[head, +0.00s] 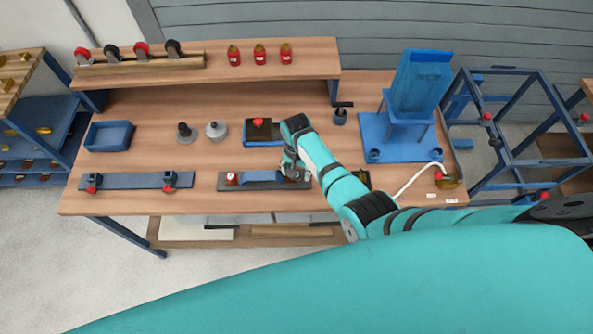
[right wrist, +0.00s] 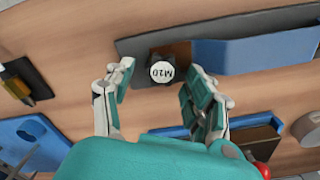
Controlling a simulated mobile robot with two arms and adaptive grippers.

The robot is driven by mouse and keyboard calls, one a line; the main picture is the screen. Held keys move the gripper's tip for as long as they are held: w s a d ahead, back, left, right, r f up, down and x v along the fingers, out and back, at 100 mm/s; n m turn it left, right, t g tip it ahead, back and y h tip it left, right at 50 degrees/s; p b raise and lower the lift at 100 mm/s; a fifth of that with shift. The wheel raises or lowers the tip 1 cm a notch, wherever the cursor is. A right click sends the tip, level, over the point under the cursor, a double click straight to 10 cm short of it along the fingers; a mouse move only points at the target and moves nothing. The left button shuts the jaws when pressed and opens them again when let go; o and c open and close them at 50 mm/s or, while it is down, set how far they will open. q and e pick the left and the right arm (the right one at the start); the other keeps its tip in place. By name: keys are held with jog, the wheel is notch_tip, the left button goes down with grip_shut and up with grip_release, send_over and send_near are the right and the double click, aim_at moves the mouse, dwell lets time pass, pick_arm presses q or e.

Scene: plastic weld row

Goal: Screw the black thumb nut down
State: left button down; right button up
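The thumb nut (right wrist: 161,72) shows in the right wrist view as a round white top marked "M10" with a dark body around it. It sits at one end of a dark base plate (right wrist: 135,47), beside a brown block (right wrist: 172,53) and a long blue part (right wrist: 255,45). My right gripper (right wrist: 157,82) is open, with one finger on each side of the nut and a visible gap to each. In the head view my right gripper (head: 291,168) is over the right end of the fixture plate (head: 265,190) and hides the nut. My left gripper is not in view.
A red-topped knob (head: 232,179) stands at the fixture's left end. A block with a red knob (head: 258,124) lies behind it. A grey cone-like part (head: 216,130) and a dark one (head: 185,132) stand left. A blue stand (head: 412,95) is at right. The bench front-left holds a clamp bar (head: 130,181).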

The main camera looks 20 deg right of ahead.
jog(key=shift+s+a+f+n, duration=0.1)
jog(key=shift+s+f+n, duration=0.1)
jog(key=shift+n, duration=0.3)
jog(key=shift+s+a+f+n, duration=0.1)
jog(key=shift+s+n, duration=0.05)
jog(key=shift+n, duration=0.35)
jog(key=n, duration=0.5)
jog(key=shift+s+a+r, duration=0.1)
jog(key=shift+a+r, duration=0.1)
jog(key=shift+d+f+n, duration=0.1)
jog(key=shift+n, duration=1)
grip_shut()
jog(key=m, duration=1)
jog(key=shift+m, duration=0.4)
jog(key=shift+o, duration=0.6)
grip_release()
